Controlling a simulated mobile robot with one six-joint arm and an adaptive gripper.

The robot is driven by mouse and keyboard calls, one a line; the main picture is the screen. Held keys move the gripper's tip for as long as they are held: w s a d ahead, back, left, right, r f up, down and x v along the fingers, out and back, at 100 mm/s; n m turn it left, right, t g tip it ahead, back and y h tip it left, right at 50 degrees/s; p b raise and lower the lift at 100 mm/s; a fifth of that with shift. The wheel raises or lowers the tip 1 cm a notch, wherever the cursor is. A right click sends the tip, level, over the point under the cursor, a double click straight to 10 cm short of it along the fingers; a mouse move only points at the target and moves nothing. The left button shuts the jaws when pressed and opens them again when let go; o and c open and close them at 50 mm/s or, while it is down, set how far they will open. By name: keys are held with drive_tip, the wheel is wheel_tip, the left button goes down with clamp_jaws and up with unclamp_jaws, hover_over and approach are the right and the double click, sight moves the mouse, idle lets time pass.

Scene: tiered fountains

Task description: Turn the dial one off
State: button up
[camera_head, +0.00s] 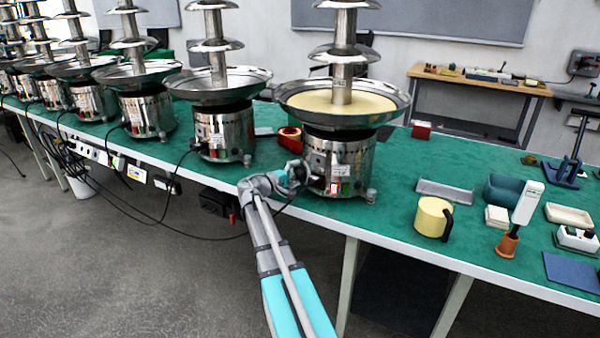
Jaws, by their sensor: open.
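The nearest tiered fountain (348,152) stands on the green table, with a pale yellow fill in its wide bowl. Its shiny metal base has a small white label and red and white switches (336,187) low on the front. My gripper (302,174) is at the left front of this base, very close to it; I cannot tell whether it touches. It is open and small in the picture. The dial itself cannot be made out; my gripper covers that part of the base.
More fountains (222,132) stand in a row to the left, with black cables hanging off the table's front edge. To the right are a yellow mug (433,217), a grey tray (445,192) and a white-headed tool in an orange holder (507,244).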

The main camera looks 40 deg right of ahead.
drive_tip(key=shift+a, duration=0.1)
drive_tip(key=shift+s+a, duration=0.1)
drive_tip(key=shift+a, duration=0.75)
drive_tip(key=a, duration=1)
drive_tip(key=shift+a, duration=0.1)
drive_tip(key=s+a+f+y, duration=0.6)
drive_tip(key=a, duration=0.4)
drive_tip(key=s+a+f+y, duration=0.5)
drive_tip(key=a+f+y, duration=0.1)
drive_tip(key=a, duration=0.4)
drive_tip(key=s+a+f+y, duration=0.6)
drive_tip(key=a, duration=0.4)
wheel_tip(320, 180, up, 27)
drive_tip(key=p, duration=2.7)
drive_tip(key=shift+d+p, duration=0.2)
drive_tip(key=shift+p, duration=0.1)
